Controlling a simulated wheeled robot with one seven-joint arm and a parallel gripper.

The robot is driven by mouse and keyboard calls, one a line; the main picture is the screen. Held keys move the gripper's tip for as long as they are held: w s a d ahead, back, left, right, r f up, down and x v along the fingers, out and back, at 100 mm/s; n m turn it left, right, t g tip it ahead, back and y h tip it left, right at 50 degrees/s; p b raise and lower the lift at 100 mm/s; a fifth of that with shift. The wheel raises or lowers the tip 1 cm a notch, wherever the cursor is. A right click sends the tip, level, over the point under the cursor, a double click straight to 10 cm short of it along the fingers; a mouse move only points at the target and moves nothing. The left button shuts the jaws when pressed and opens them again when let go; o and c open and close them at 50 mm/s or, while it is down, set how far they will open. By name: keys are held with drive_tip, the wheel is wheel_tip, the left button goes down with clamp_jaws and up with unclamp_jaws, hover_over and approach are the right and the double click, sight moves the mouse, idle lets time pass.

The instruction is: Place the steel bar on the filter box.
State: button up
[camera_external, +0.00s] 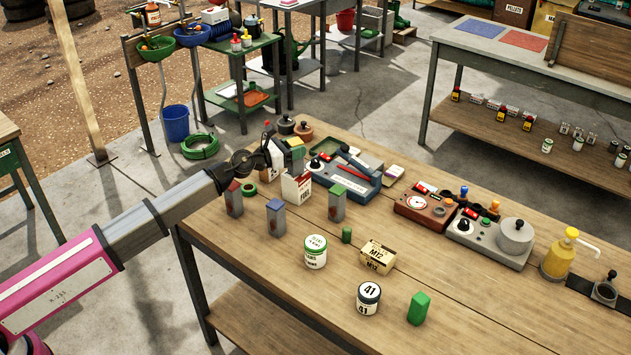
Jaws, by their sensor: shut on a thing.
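My gripper (284,149) is at the back left of the wooden workbench, shut on a small block with a yellow-green top (295,142). I take this block to be the steel bar, but it is small and partly hidden by the fingers. A white box with dark lettering (296,190) stands upright on the bench just below the held block; its label is too small to read surely, and it may be the filter box. I cannot tell whether block and box touch.
Grey upright blocks with red (234,203), blue (275,221) and green (337,206) tops stand close by. A blue-grey device (345,180) is right of the white box. A white tin (316,252), M12 box (377,257) and 41 jar (368,298) stand nearer.

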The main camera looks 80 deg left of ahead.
drive_tip(key=shift+f, duration=0.15)
drive_tip(key=o, duration=1.1)
drive_tip(key=v, duration=1.2)
drive_tip(key=shift+w, duration=0.1)
